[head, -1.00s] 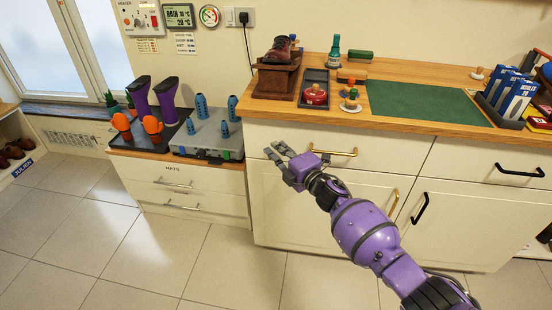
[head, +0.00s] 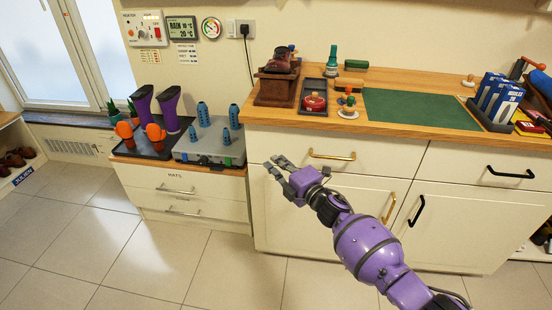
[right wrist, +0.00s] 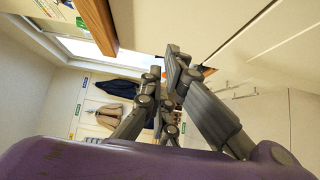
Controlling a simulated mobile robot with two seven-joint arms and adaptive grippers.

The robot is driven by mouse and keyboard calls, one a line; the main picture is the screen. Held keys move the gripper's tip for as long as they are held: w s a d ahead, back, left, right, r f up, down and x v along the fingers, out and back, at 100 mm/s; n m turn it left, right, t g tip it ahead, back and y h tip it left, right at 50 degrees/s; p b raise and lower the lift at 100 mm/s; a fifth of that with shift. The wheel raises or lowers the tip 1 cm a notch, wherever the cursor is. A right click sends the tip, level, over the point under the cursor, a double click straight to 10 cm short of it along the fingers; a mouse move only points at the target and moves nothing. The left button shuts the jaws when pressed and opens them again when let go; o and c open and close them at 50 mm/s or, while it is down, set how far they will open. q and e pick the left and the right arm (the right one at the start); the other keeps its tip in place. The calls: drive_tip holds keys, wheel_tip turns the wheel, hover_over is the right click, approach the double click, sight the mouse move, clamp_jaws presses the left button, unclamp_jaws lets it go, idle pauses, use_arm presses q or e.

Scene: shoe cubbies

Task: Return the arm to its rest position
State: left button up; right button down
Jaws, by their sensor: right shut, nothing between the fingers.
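My right arm, purple with dark joints, reaches up from the lower right in the head view. My right gripper (head: 276,166) is in front of the cream cabinet's upper drawer (head: 375,158), left of its brass handle (head: 331,155). It is shut and empty. In the right wrist view the grey fingers (right wrist: 167,72) come together with nothing held between them. My left gripper is not in view.
The wooden counter (head: 420,85) holds a green mat (head: 415,108), a brown shoe on a wooden block (head: 277,85) and blue boxes (head: 498,97). Purple boots (head: 169,108) and a grey case (head: 210,143) stand on the low drawer unit at left. The tiled floor (head: 130,260) is clear.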

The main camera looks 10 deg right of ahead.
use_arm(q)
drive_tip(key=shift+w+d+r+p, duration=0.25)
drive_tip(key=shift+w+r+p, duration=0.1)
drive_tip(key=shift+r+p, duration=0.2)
use_arm(e)
drive_tip(key=v, duration=0.9)
drive_tip(key=shift+d+f, duration=0.15)
drive_tip(key=shift+d, duration=0.15)
